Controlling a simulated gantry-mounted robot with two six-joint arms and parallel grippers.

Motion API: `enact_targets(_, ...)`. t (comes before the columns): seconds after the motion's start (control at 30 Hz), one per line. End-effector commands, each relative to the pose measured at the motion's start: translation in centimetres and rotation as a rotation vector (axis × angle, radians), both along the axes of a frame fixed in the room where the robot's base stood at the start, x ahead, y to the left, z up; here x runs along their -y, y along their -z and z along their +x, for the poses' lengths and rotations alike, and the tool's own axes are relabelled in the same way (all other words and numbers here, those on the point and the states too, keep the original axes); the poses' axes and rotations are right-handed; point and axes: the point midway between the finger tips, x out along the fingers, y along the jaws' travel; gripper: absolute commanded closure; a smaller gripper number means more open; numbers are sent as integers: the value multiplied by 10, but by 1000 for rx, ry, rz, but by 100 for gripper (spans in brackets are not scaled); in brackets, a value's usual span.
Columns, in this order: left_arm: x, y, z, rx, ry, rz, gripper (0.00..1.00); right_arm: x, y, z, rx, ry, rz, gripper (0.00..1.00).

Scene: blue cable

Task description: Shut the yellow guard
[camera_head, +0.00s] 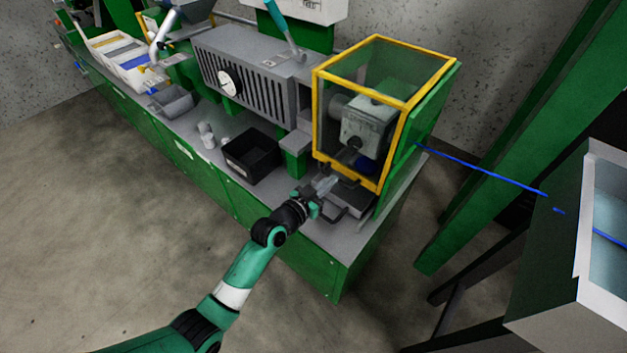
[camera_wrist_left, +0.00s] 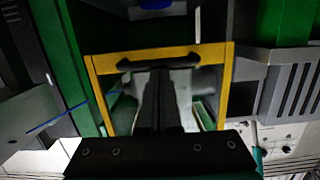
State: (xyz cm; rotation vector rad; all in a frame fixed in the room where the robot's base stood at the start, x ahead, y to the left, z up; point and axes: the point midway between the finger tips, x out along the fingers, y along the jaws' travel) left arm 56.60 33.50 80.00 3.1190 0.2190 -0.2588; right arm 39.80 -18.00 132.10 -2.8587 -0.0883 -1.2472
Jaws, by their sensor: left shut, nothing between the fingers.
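The yellow guard (camera_head: 378,183) is a yellow-framed box with clear panels at the right end of the green bench. Its frame stands down around a grey machine head (camera_head: 366,125). In the left wrist view a yellow bar of the guard (camera_wrist_left: 205,52) crosses the picture, with a dark handle (camera_wrist_left: 125,64) on it. My left gripper (camera_head: 330,183) is at the guard's lower front edge, its fingers shut and empty. In the left wrist view the fingertips (camera_wrist_left: 158,72) overlap the handle; I cannot tell whether they touch it. My right gripper is not in view.
A black bin (camera_head: 252,157) and small light cups (camera_head: 206,135) stand on the bench left of the guard. A grey vented box with a dial (camera_head: 229,84) stands behind them. A blue cable (camera_head: 480,168) runs right from the guard past green posts. Open floor lies in front.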

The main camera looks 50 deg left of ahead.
Motion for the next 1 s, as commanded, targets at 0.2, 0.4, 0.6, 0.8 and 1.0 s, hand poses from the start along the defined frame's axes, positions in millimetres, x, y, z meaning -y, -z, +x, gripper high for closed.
enact_targets(0.2,10,-29,-13,-15,13,-2,100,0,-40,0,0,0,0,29)
enact_targets(0.4,17,-42,-62,-9,14,-2,100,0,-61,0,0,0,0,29)
enact_targets(0.6,22,-50,-100,-5,14,-2,100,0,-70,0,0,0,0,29)
enact_targets(0.8,23,-52,-112,-2,15,0,100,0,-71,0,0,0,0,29)
enact_targets(1.0,23,-52,-111,-1,15,0,100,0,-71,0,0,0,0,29)
